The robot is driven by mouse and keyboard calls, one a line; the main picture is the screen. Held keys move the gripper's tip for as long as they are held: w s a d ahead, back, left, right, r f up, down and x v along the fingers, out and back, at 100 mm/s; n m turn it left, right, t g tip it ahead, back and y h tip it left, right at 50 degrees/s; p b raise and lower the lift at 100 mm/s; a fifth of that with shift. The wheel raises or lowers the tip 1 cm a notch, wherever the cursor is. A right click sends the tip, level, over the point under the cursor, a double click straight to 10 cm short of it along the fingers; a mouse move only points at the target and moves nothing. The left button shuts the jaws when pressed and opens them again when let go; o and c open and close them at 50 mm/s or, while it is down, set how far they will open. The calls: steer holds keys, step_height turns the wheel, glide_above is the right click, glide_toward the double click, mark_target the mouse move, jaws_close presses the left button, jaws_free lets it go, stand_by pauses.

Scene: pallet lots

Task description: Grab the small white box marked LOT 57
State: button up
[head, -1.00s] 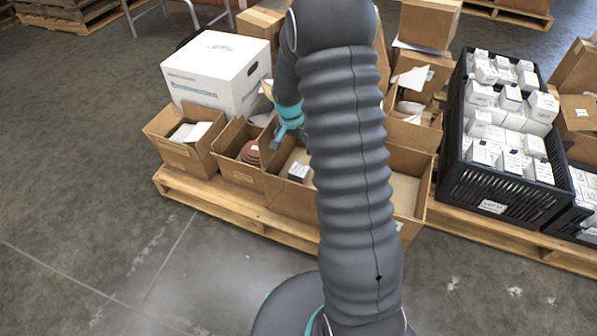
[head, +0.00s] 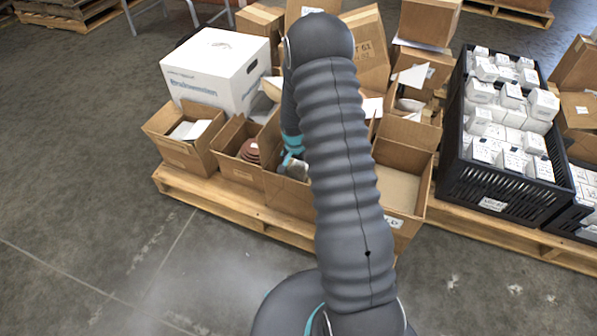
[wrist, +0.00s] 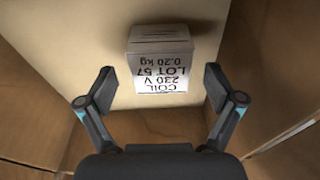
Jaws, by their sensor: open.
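The small white box (wrist: 160,62) lies in an open cardboard box (wrist: 50,30), seen in the wrist view. Its label reads upside down: COIL, 230 V, LOT 57, 0.20 kg. My gripper (wrist: 158,85) is open, with one finger to the left of the white box and one to the right. The fingertips are near the labelled face, with gaps on both sides. In the head view my gripper (head: 292,165) is down inside the cardboard box (head: 290,196), partly hidden by my arm. The white box cannot be made out there.
Cardboard walls stand close on both sides of my gripper. Open boxes with discs (head: 249,151) and papers (head: 190,131) stand to the left on a wooden pallet (head: 215,203). A large white carton (head: 210,78) is behind. A black crate (head: 480,190) of white boxes stands right.

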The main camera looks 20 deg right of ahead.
steer(key=shift+w+d+f, duration=0.1)
steer(key=shift+f, duration=0.55)
steer(key=c, duration=1.4)
